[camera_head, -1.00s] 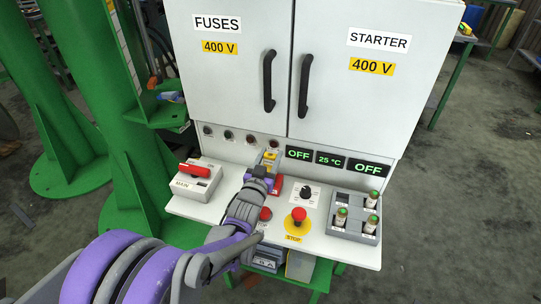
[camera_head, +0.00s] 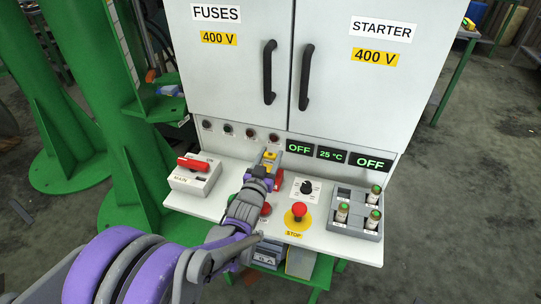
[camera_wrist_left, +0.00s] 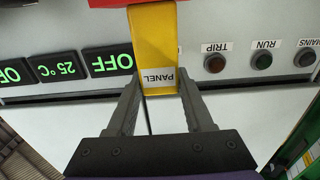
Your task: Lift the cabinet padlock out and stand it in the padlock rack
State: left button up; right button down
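The padlock (camera_wrist_left: 155,40) is a yellow block with a white PANEL label, seen upside down in the left wrist view. In the head view its yellow body (camera_head: 269,155) shows small at the back of the console, just past my left gripper (camera_head: 266,164). In the left wrist view the gripper's two fingers (camera_wrist_left: 160,75) lie along both sides of the yellow body with no clear gap, so it looks shut on it. A red part (camera_wrist_left: 108,4) shows beyond the padlock, cut off by the frame edge. The shackle is hidden. My right gripper is not in view.
A grey rack (camera_head: 346,227) with several small cylinders stands at the console's right. A red stop button (camera_head: 299,209), a black knob (camera_head: 307,187) and a red-handled MAIN switch (camera_head: 193,164) surround the gripper. The cabinet doors (camera_head: 345,80) rise behind.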

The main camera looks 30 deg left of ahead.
pick_arm(q)
jog(key=o, duration=0.4)
jog(key=shift+o, duration=0.2)
jog(key=v, duration=1.1)
jog(key=shift+p, duration=0.45)
jog(key=shift+w, duration=0.1)
